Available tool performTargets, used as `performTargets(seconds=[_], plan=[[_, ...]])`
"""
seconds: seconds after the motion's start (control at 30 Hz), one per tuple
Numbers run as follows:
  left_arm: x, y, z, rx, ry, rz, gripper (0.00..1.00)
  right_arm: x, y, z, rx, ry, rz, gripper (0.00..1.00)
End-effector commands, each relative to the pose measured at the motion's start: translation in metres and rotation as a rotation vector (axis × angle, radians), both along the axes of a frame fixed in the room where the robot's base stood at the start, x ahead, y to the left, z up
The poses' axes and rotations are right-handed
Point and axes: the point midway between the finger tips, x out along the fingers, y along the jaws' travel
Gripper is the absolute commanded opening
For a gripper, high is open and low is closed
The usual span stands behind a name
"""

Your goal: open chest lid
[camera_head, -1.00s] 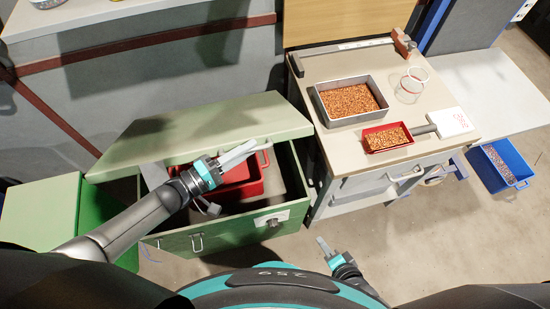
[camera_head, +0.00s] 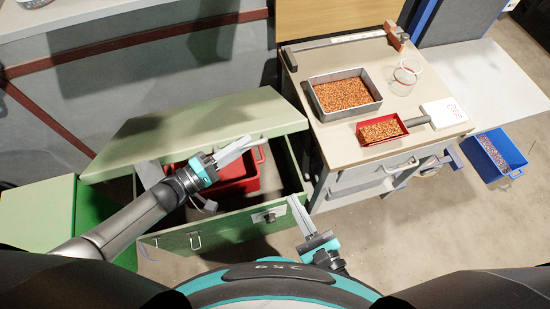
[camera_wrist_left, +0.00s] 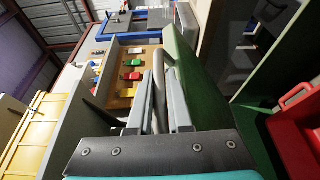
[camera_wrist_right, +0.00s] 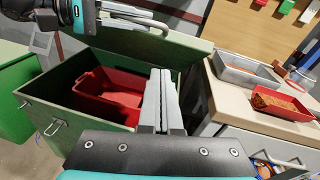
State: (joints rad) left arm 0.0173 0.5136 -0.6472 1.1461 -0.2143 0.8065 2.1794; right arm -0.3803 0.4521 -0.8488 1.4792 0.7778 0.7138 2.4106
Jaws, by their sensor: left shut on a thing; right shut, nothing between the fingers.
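The green chest (camera_head: 225,229) stands open in front of me, and its green lid (camera_head: 195,131) is raised and tilted above it. A red bin (camera_head: 237,184) sits inside; it also shows in the right wrist view (camera_wrist_right: 110,92). My left gripper (camera_head: 240,148) is at the lid's near edge. In the left wrist view its fingers (camera_wrist_left: 160,98) close around a grey bar handle (camera_wrist_left: 160,68) beside the green lid. My right gripper (camera_head: 294,204) is shut and empty near the chest's front right corner; its fingers (camera_wrist_right: 160,95) stand together in the right wrist view.
A workbench (camera_head: 349,158) right of the chest holds a grey tray (camera_head: 371,102) and a red tray (camera_head: 403,122) of granules. A blue bin (camera_head: 514,168) lies further right. A green box (camera_head: 40,208) stands left. Bare floor (camera_head: 400,245) lies in front of the bench.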

Motion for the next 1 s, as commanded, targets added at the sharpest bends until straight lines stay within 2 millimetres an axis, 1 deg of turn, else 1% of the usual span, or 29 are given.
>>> performTargets(seconds=[0.17, 0.27, 0.5, 0.57, 0.6, 0.8, 1.0], plan=[[0.0, 0.001, -0.001, 0.002, 0.001, 0.0, 0.0, 0.016, 0.008, 0.001, 0.02, -0.001, -0.005, 0.0], [0.0, 0.001, -0.001, 0.002, 0.001, 0.0, 0.0, 0.033, 0.016, -0.001, 0.018, -0.002, -0.005, 0.0], [0.0, 0.001, -0.001, 0.002, 0.001, 0.0, 0.0, 0.08, 0.039, -0.007, 0.015, -0.001, -0.003, 0.0], [0.0, 0.001, -0.001, 0.002, 0.001, 0.0, 0.0, 0.09, 0.044, -0.008, 0.014, 0.0, -0.003, 0.0], [0.0, 0.001, -0.001, 0.002, 0.001, 0.0, 0.0, 0.095, 0.047, -0.005, 0.018, -0.001, -0.004, 0.0], [0.0, 0.001, -0.001, 0.002, 0.001, 0.0, 0.0, 0.11, 0.058, 0.011, 0.016, 0.001, -0.003, 0.0], [0.0, 0.001, -0.001, 0.002, 0.001, 0.001, 0.0, 0.116, 0.06, 0.016, 0.012, 0.001, -0.003, 0.0]])
